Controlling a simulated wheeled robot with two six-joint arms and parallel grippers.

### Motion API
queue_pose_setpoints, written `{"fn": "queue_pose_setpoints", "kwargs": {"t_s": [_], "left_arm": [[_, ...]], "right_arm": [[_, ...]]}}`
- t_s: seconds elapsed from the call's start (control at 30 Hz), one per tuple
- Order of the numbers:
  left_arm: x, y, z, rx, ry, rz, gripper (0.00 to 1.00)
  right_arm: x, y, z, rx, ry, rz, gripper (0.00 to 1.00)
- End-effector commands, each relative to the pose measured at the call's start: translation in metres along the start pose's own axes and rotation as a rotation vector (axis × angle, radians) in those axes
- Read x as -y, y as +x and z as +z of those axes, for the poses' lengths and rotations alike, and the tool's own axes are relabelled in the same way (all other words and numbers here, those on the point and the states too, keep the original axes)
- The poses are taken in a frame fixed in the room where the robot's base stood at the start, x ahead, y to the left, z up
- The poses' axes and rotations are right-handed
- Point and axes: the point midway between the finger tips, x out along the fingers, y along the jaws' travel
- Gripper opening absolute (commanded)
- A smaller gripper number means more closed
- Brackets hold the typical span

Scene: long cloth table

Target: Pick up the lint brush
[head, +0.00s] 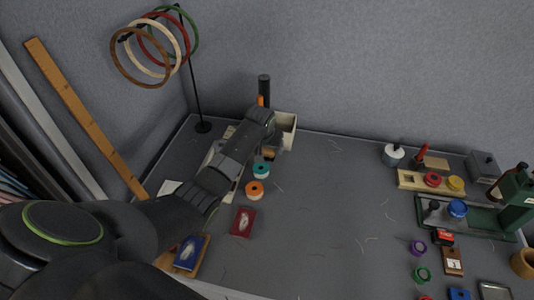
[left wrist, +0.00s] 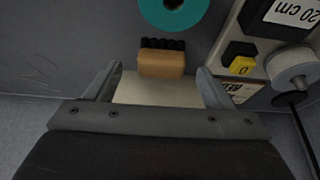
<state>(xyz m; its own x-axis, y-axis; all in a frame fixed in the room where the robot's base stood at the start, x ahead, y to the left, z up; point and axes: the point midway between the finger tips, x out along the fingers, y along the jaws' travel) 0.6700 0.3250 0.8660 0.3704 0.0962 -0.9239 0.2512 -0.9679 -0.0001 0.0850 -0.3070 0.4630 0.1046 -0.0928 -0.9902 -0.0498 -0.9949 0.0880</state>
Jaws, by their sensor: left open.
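What looks like the lint brush, a tan block with a row of black bristles, shows in the left wrist view (left wrist: 162,62) between my open fingertips and slightly beyond them. A cream surface lies below it between the fingers. My left gripper (left wrist: 158,85) is open, with nothing clamped in it. In the head view my left gripper (head: 267,116) is at the back of the table beside a cream box (head: 288,132). The brush cannot be clearly made out there, as the arm covers much of that spot. My right gripper is not in view.
A teal spool (head: 261,170) and an orange spool (head: 255,190) stand close to my left arm. A black stand (head: 203,127) with hoops is left of it. A dark upright cylinder (head: 264,84) is behind the gripper. The table's middle is mostly clear; several items crowd the right.

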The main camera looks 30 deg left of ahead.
Motion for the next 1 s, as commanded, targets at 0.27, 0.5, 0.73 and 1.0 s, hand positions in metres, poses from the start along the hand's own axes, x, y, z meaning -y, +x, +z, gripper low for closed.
{"fn": "queue_pose_setpoints", "kwargs": {"t_s": [0.27, 0.5, 0.73, 1.0], "left_arm": [[0.001, 0.029, 0.000, 0.002, 0.000, 0.000, 0.75], [0.001, 0.035, -0.001, -0.001, 0.001, 0.000, 0.75], [0.001, 0.034, -0.001, -0.001, 0.001, 0.000, 0.66], [0.002, 0.034, 0.000, 0.000, 0.001, 0.000, 0.31]], "right_arm": [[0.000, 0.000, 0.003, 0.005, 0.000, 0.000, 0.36], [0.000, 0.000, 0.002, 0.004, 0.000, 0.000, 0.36], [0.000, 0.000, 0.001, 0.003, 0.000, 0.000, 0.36], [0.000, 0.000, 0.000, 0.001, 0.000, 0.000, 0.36]]}}
